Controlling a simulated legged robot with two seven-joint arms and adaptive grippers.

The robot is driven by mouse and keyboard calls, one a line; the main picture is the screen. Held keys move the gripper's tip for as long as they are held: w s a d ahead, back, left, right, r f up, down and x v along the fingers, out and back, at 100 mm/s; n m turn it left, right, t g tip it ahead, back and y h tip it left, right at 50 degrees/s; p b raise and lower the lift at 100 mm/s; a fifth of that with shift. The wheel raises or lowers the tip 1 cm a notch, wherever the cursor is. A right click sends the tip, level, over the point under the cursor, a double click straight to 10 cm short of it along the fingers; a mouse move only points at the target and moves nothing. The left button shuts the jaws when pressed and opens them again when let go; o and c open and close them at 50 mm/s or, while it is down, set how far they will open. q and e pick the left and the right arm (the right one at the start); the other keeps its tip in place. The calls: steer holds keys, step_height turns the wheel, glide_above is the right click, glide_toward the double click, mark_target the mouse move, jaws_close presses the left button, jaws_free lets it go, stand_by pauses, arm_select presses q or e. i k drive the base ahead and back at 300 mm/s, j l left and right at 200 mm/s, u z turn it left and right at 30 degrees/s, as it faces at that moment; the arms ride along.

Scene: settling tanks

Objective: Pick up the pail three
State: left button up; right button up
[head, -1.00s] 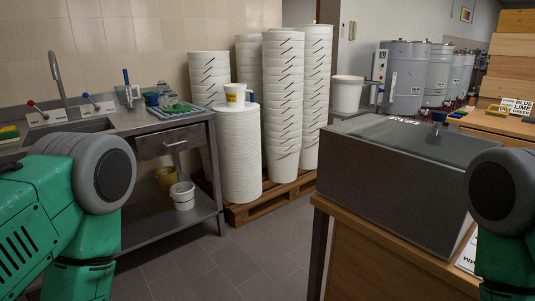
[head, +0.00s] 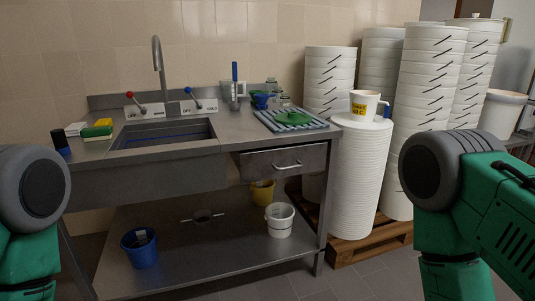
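Several small pails are in the head view, and I cannot read which one is pail three. A blue pail (head: 139,249) stands on the lower shelf at left. A yellow pail (head: 262,193) and a white pail (head: 280,221) stand on that shelf at right, the white one in front. A white pail with a yellow label (head: 364,105) sits on top of a tall stack of white lids or discs (head: 358,180). Parts of both my arms show at the left and right edges. Neither gripper is in the frame.
A steel sink bench (head: 236,131) with a tap, a closed drawer (head: 283,163) and a lower shelf (head: 205,256) fills the middle. Sponges (head: 98,131) and a striped mat (head: 290,118) lie on it. White bucket stacks (head: 431,75) stand on a wooden pallet (head: 372,240) at right.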

mark_target(363, 103)
steer(key=i+l+z, duration=0.1)
steer(key=i+z, duration=0.75)
steer(key=i+j+z, duration=0.4)
steer(key=i, duration=0.2)
steer(key=l, duration=0.1)
